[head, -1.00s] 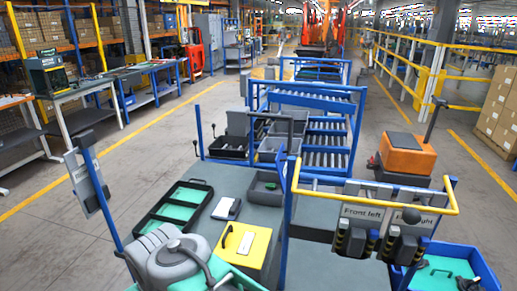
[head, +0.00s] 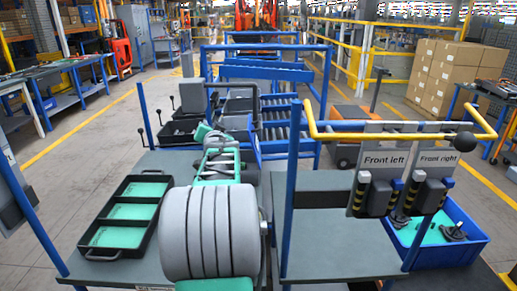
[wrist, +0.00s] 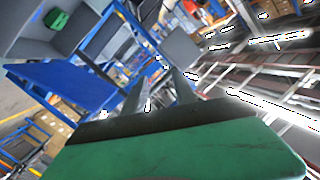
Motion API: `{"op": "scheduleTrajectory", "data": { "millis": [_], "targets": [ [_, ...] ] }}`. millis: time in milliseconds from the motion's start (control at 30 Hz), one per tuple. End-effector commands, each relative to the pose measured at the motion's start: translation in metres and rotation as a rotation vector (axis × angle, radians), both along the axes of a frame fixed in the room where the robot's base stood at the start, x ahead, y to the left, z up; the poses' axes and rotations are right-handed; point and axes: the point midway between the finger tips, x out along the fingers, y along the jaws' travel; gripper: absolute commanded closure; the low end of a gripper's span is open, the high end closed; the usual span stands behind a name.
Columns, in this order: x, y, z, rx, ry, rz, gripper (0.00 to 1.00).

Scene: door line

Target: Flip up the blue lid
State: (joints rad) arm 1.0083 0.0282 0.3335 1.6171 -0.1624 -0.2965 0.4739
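My gripper (head: 212,136) is stretched out over the far part of the grey table, beyond my large grey arm link. In the wrist view its two grey fingers (wrist: 158,92) stand apart with nothing visible between them, so it is open. A flat blue panel (wrist: 66,86) shows left of the fingers in the wrist view, apart from them. In the head view a blue surface (head: 249,152) shows just right of my gripper, partly hidden by it. I cannot tell for sure whether either is the blue lid, or whether the lid is up or down.
A black tray with green compartments (head: 130,212) lies on the table's left. Blue posts and a yellow rail (head: 400,133) stand at the right, with hanging signs and black-yellow units. A blue bin (head: 450,250) is at the lower right. Blue roller racks stand beyond.

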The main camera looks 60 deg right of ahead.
Motion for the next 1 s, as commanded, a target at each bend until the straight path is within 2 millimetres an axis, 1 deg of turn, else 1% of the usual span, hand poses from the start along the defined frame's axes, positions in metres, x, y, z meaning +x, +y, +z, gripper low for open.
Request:
{"op": "scheduleTrajectory", "data": {
  "millis": [33,100,167,200,233,300,400,533,800,900,1000],
  "targets": [
    [-0.037,-0.048,-0.019,-0.033,-0.076,-0.082,0.67],
    [-0.075,-0.088,-0.017,-0.078,-0.163,-0.151,0.67],
    [-0.101,-0.109,-0.017,-0.104,-0.212,-0.192,0.67],
    [-0.108,-0.108,-0.030,-0.057,-0.207,-0.212,0.67],
    [-0.114,-0.109,-0.038,-0.034,-0.207,-0.226,0.67],
    [-0.123,-0.111,-0.049,-0.002,-0.210,-0.248,0.67],
    [-0.127,-0.113,-0.054,0.010,-0.209,-0.258,0.67],
    [-0.122,-0.122,-0.054,0.012,-0.207,-0.258,0.67],
    [-0.099,-0.164,-0.053,0.012,-0.207,-0.255,0.67],
    [-0.094,-0.175,-0.054,0.012,-0.207,-0.257,0.67],
    [-0.092,-0.180,-0.054,0.011,-0.206,-0.257,0.67]
  ]
}}
